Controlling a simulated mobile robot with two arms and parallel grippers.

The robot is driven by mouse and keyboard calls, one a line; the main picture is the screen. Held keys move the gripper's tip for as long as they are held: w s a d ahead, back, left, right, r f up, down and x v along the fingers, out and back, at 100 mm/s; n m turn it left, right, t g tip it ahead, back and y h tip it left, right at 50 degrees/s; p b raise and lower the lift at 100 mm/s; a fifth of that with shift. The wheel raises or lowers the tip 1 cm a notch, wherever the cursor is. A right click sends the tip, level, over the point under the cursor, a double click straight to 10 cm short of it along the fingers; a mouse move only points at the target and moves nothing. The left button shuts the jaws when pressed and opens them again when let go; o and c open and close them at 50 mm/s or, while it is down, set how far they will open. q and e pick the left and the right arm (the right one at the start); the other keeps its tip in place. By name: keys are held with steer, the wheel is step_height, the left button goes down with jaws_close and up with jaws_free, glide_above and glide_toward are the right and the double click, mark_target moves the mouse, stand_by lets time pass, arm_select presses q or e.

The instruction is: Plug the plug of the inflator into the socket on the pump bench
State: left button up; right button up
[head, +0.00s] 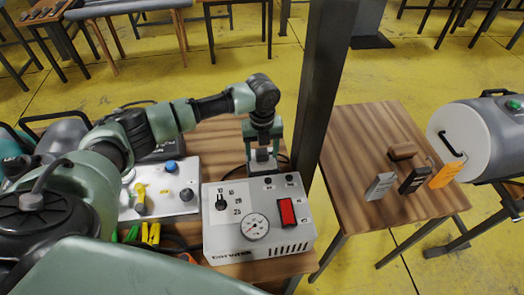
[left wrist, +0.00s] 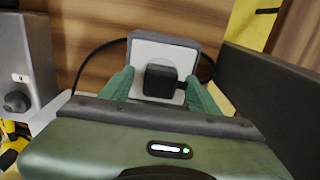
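My left gripper (head: 262,138) points down over the far edge of the bench, just behind a white box with a gauge (head: 228,240). Below its fingers is a grey block with a pale face, apparently the socket (head: 262,168). In the left wrist view the socket's pale plate (left wrist: 150,52) sits between and beyond the green fingers. A black square plug (left wrist: 161,80) stands against this plate, its cable leading off to the right. The left gripper (left wrist: 161,86) is open, with pale gaps between each finger and the plug. How deep the plug sits is hidden. My right gripper is not in view.
A dark post (head: 322,85) rises close to the right of the left gripper. A white panel with a blue knob (head: 182,206) lies left of the gauge box. A wooden table (head: 365,135) with several tags and a grey cylinder (head: 470,135) stand at the right.

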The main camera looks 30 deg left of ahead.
arm_select(q)
steer(key=shift+r, duration=0.1)
step_height(320, 180, up, 8)
steer(key=shift+f+b, duration=0.2)
steer(key=shift+b, duration=0.6)
